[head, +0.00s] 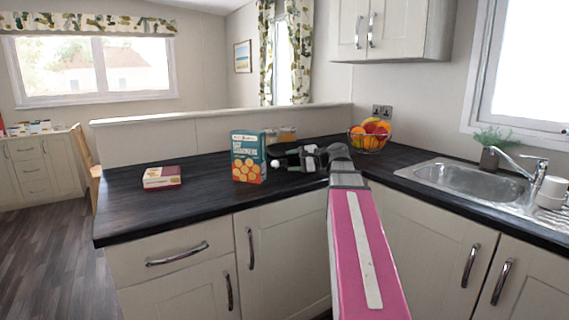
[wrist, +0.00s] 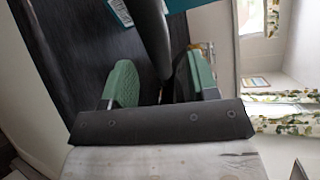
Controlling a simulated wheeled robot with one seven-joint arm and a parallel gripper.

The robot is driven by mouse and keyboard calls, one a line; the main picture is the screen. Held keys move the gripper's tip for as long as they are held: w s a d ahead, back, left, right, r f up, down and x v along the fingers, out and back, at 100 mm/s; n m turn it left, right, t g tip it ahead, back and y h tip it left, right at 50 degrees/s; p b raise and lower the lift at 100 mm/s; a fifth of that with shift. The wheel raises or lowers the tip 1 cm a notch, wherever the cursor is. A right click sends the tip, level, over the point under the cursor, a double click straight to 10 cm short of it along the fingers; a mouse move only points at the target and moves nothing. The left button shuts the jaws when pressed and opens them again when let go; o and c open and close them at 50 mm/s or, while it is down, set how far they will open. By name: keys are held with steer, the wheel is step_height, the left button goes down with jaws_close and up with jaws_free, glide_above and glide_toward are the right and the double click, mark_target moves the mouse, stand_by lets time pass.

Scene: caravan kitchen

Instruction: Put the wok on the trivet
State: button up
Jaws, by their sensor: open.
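My gripper (wrist: 160,62) shows in the wrist view with its two green-padded fingers apart. A dark, rounded bar, which looks like the wok's handle (wrist: 151,30), reaches down between the fingers. I cannot tell whether it touches either pad. In the head view my gripper (head: 296,158) is low over the back of the dark counter, just right of an upright box. The wok is dark against the counter and mostly hidden by the box and my gripper. I cannot make out the trivet in either view.
The upright teal cracker box (head: 248,157) stands close left of my gripper. A flat red-and-cream box (head: 162,178) lies further left on the counter (head: 125,210). A wire fruit bowl (head: 370,136) stands right. The sink (head: 455,178) is far right. Counter between the boxes is bare.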

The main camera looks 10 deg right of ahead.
steer(key=v, duration=0.7)
steer(key=shift+s+d, duration=0.15)
steer(key=shift+d, duration=0.1)
